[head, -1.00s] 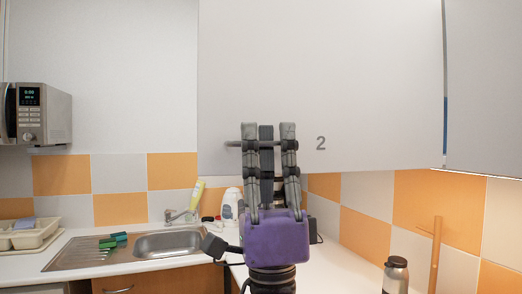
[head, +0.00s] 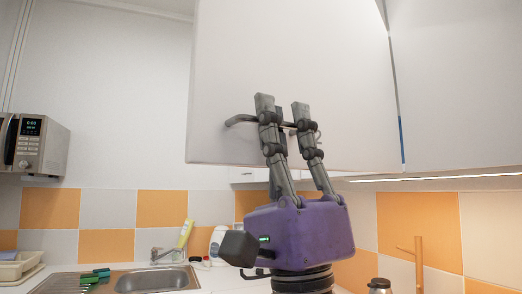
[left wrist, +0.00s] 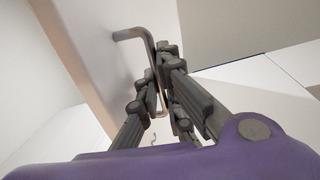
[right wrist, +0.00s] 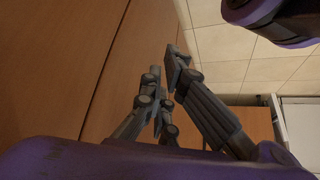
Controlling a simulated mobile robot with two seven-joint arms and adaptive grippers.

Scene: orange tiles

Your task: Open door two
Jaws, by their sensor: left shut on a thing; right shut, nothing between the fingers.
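Door two (head: 330,60) is a white wall-cabinet door, and in the head view it stands swung out from the cabinet. My left gripper (head: 283,112) is shut on that handle, with the left end of the bar sticking out past the fingers. The left wrist view also shows the handle (left wrist: 130,34) running between the fingers, beside the door (left wrist: 85,50). My right gripper (right wrist: 170,62) is shut and empty, low beside brown wooden cabinet fronts.
A neighbouring white cabinet (head: 455,80) is to the right. A microwave (head: 35,145) hangs at left. The right wrist view shows tiled floor (right wrist: 225,45).

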